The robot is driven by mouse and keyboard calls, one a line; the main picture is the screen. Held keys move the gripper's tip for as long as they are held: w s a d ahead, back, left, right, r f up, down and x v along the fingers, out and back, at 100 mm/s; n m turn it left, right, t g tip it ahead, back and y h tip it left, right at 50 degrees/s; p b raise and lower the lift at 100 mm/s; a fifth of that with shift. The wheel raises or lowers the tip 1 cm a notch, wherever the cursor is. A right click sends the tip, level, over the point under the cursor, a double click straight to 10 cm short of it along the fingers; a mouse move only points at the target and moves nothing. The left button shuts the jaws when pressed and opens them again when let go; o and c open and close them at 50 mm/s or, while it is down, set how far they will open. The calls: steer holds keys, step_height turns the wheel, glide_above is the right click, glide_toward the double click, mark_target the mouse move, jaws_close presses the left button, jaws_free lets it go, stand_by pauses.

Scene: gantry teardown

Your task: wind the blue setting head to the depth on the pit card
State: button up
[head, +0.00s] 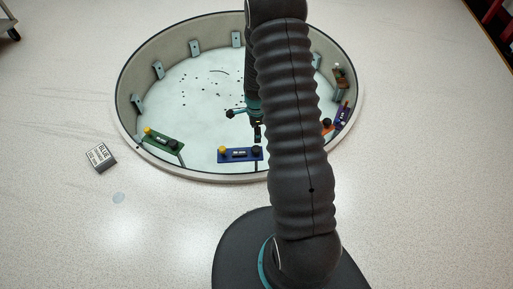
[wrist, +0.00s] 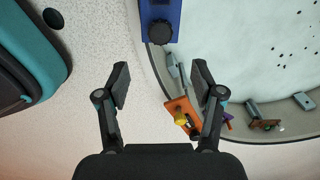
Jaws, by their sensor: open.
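The blue setting head (head: 231,157) sits on the near rim of the round pit, with a yellow knob (head: 222,149) at its left, a black knob (head: 258,150) at its right and a small display too small to read. In the wrist view the blue head (wrist: 174,14) is at the top edge, its black knob (wrist: 160,32) ahead of my gripper (wrist: 161,82), which is open and empty. In the head view my gripper (head: 257,136) is just above the black knob's end, apparently not touching. The pit card (head: 100,157) lies left of the pit; "BLUE" is legible, its smaller lines are not.
A green head (head: 165,141) is left of the blue one. An orange head (wrist: 182,109) lies between my fingers' lines of view, with purple (head: 345,116) and brown (head: 340,77) ones further round.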

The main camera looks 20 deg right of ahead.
mark_target(256, 148)
step_height(256, 148, down, 12)
steer(key=shift+r, duration=0.2)
stand_by(0.4)
steer(key=c, duration=1.1)
